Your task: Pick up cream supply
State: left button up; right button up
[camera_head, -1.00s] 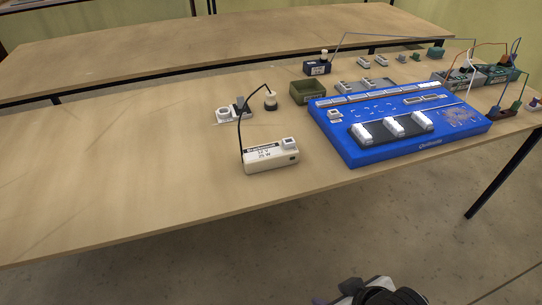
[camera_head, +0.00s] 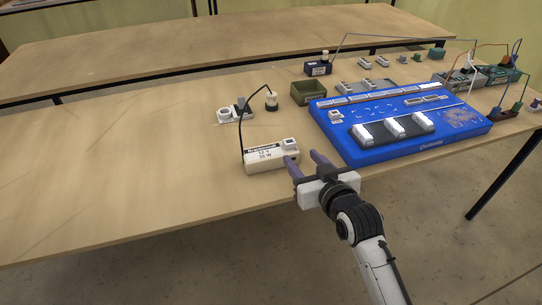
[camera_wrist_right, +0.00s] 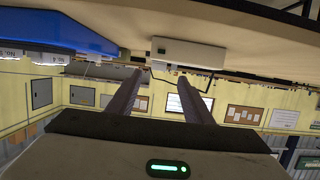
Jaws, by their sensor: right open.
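The cream supply (camera_head: 270,158) is a small box with a label and a square switch on top, lying on the wooden table left of the blue board. A black cable rises from its left end. In the right wrist view the supply (camera_wrist_right: 188,53) shows beyond the fingers, upside down. My right gripper (camera_head: 304,162) is open, its two purple fingers at the right end of the supply, between it and the blue board. I cannot tell whether a finger touches the supply. Nothing is between the fingers. My left gripper is not in view.
The blue board (camera_head: 345,148) with white modules stands close right of my right gripper. The table (camera_head: 120,160) is clear to the left.

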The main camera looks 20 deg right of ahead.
aim_at(289, 140)
jog(key=x, duration=0.2)
jog(key=shift+w+f, duration=0.1)
jog(key=shift+w, duration=0.2)
jog(key=shift+r+x, duration=0.2)
jog(key=shift+x, duration=1.2)
jog(key=shift+r+x, duration=0.15)
jog(key=shift+x, duration=1.25)
jog(key=shift+w+d, duration=0.1)
jog(key=shift+d, duration=0.05)
grip_shut()
jog(key=shift+r, duration=0.15)
